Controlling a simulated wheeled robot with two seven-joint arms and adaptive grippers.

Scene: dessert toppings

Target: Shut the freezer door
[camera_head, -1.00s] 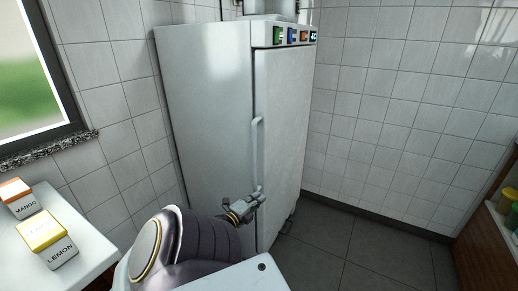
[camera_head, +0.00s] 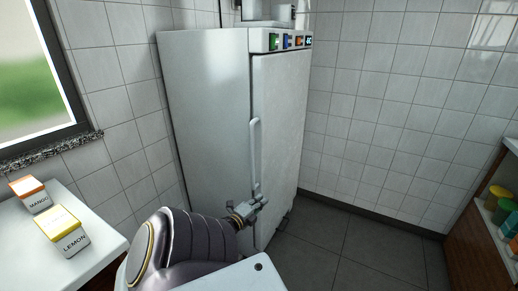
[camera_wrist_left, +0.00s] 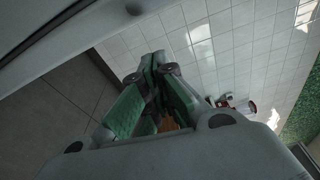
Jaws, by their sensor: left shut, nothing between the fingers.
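The tall white freezer (camera_head: 208,120) stands against the tiled corner. Its door (camera_head: 281,125) faces right, with a long vertical handle (camera_head: 255,150) near its left edge. The door looks flush with the cabinet; I cannot tell whether a thin gap is left. My left gripper (camera_head: 262,203) is shut and empty, in front of the door just below the handle's lower end. I cannot tell whether it touches the door. In the left wrist view, its green-padded fingers meet at the tips (camera_wrist_left: 154,58), and a large pale surface fills the upper left. My right gripper is not in view.
A white counter (camera_head: 98,246) at the left holds a mango box (camera_head: 38,202) and a lemon box (camera_head: 72,246). A wooden shelf unit (camera_head: 468,232) with colourful containers stands at the right edge. The dark tiled floor (camera_head: 350,245) between is clear.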

